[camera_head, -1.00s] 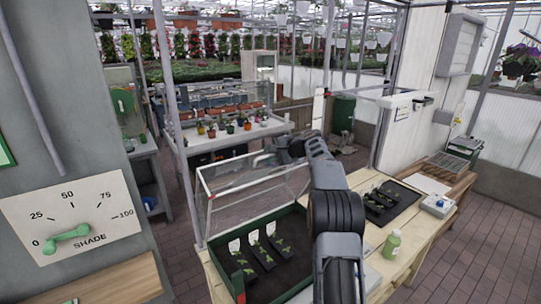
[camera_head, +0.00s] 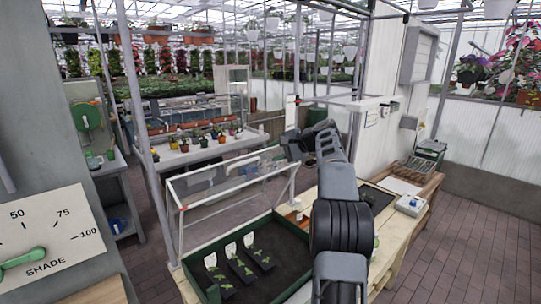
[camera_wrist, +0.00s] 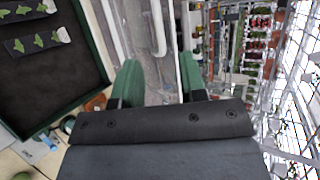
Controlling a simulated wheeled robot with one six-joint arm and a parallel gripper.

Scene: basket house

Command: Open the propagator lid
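The propagator is a dark green tray (camera_head: 205,272) holding black seedling strips with white labels. Its clear, pale-framed lid (camera_head: 182,228) stands raised and tilted up at the back of the tray. My gripper (camera_head: 292,147) is by the lid's upper right corner, with my arm reaching past the tray's right side. In the wrist view my two green fingers (camera_wrist: 158,85) are spread apart, with clear panel and pale frame visible beyond and between them. I see nothing clamped. Whether a finger touches the lid, I cannot tell. The tray also shows in the wrist view (camera_wrist: 92,40).
The wooden bench (camera_head: 397,245) carries a black seedling tray (camera_head: 376,197) and a white control box (camera_head: 410,205) on the right. A potting table (camera_head: 195,155) stands behind. A shade dial (camera_head: 45,235) is on the left wall. Brick floor (camera_head: 460,225) is clear at right.

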